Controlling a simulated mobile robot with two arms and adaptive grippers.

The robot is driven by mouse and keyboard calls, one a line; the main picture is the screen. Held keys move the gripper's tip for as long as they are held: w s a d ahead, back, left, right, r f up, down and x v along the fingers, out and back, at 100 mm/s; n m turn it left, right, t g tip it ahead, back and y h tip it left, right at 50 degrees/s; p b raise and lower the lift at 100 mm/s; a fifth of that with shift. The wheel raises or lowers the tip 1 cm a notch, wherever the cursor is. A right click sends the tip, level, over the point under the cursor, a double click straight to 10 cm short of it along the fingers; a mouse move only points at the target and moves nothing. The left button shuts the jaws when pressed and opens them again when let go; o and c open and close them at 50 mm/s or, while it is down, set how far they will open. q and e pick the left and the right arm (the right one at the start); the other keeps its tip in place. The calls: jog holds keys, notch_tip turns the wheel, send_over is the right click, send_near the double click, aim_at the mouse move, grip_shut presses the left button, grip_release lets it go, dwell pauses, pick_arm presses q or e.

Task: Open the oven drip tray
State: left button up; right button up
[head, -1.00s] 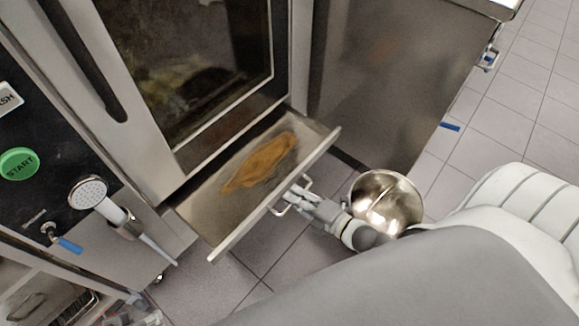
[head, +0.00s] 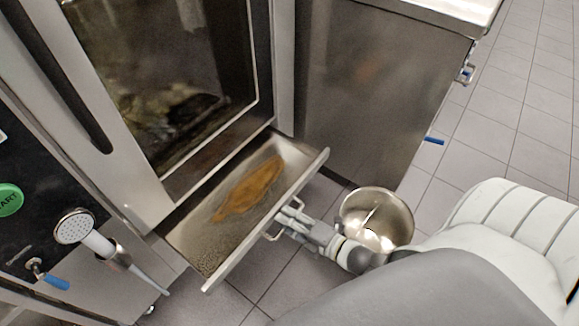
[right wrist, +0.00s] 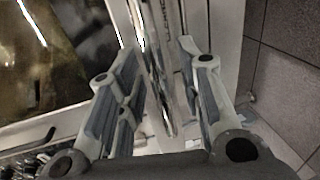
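The oven drip tray (head: 185,243) is a metal drawer low under the oven door in the head view. It stands pulled out, with a brown stain (head: 249,190) on its floor. Its front carries a small bar handle (head: 270,236). My right gripper (head: 284,212) is at this handle. In the right wrist view my right gripper (right wrist: 162,62) has its two fingers apart, with a shiny metal bar (right wrist: 160,95) between them. I see gaps beside the bar. My left gripper is not in view.
The oven door (head: 160,80) is shut above the tray. A steel cabinet (head: 380,90) stands to the right. A round metal bowl (head: 385,208) is beside my right wrist. A hand shower (head: 75,227) hangs at left. Tiled floor (head: 510,130) is clear at right.

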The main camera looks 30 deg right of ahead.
jog(key=shift+s, duration=0.1)
jog(key=v, duration=1.1)
jog(key=shift+s, duration=0.35)
jog(key=shift+d+r, duration=0.1)
jog(key=shift+d, duration=0.05)
